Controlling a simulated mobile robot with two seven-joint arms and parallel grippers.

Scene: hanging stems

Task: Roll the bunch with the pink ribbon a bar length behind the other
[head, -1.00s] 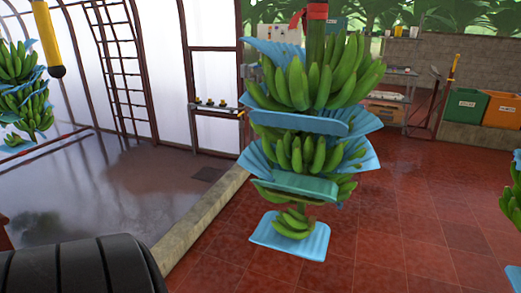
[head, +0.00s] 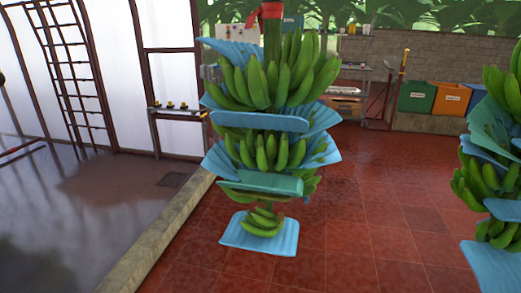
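A bunch of green bananas with blue padding sheets (head: 265,150) hangs upright in the middle of the head view. A red ribbon (head: 270,11) is tied round its stem at the top edge. A second padded bunch (head: 495,160) hangs at the right edge and is partly cut off; its stem top is out of view. No pink ribbon can be made out for sure. Neither of my grippers is in view. The rail and bar above the bunches are also out of view.
A low concrete kerb (head: 150,240) runs beside the wet grey floor at left. Red tiles (head: 350,220) lie clear between the bunches. Green (head: 416,97), orange (head: 451,98) and blue bins stand by the back wall. A small stand (head: 178,112) is behind the kerb.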

